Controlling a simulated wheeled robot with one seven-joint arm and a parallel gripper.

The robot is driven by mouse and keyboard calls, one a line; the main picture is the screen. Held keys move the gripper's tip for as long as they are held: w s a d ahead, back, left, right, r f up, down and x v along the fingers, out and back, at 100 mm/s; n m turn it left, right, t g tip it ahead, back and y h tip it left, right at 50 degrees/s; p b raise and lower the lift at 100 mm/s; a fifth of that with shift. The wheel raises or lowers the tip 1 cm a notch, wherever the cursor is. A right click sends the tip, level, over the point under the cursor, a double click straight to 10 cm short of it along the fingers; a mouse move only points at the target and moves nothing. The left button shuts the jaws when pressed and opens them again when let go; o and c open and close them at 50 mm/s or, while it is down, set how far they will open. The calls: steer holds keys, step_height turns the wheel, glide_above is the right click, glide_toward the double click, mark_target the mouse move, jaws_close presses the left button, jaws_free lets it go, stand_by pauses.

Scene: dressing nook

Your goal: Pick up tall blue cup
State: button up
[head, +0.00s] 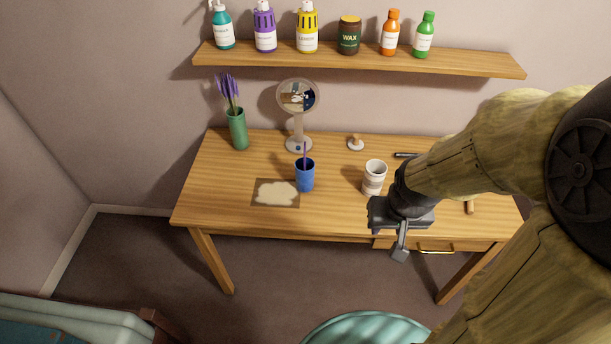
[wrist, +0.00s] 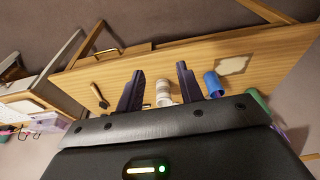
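The tall blue cup (head: 305,178) stands upright on the wooden table, left of centre in the head view, with a thin purple stick (head: 304,152) in it. In the wrist view the blue cup (wrist: 212,84) shows just right of the right finger, outside the gap. My gripper (head: 388,240) is at the table's front edge, to the right of the cup and apart from it. In the wrist view my gripper (wrist: 159,82) has its fingers spread, with nothing held; a white ribbed cup (wrist: 163,93) shows beyond the gap.
The white cup (head: 374,177) stands between the blue cup and my arm. A patterned mat (head: 268,204) lies left of the blue cup. A round mirror (head: 298,98) and green vase (head: 238,130) stand behind. A shelf (head: 360,61) with several bottles hangs above.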

steer(key=o, duration=1)
steer(key=f, duration=0.1)
steer(key=w+f+b, duration=0.1)
steer(key=a+f+t+b, duration=0.1)
steer(key=shift+w+a+f, duration=0.1)
steer(key=shift+w+f, duration=0.05)
steer(key=shift+w, duration=0.2)
steer(key=shift+c, duration=0.2)
steer(key=w+a+f+n+t+y+b, duration=0.1)
steer(key=w+a+f+t+y+b, duration=0.1)
steer(key=w+a+f+t+b, duration=0.5)
steer(key=w+a+f+n+t+y+b, duration=0.1)
steer(key=w+a+f+t+y+b, duration=0.1)
steer(key=w+a+f+t+b, duration=0.4)
steer(key=w+a+f+b, duration=0.1)
steer(key=w+f+b, duration=0.4)
steer(key=b, duration=0.4)
steer(key=shift+w+n+t+y+b, duration=0.3)
steer(key=shift+w+n+t+b, duration=0.1)
steer(key=shift+w, duration=0.4)
steer(key=shift+w, duration=0.1)
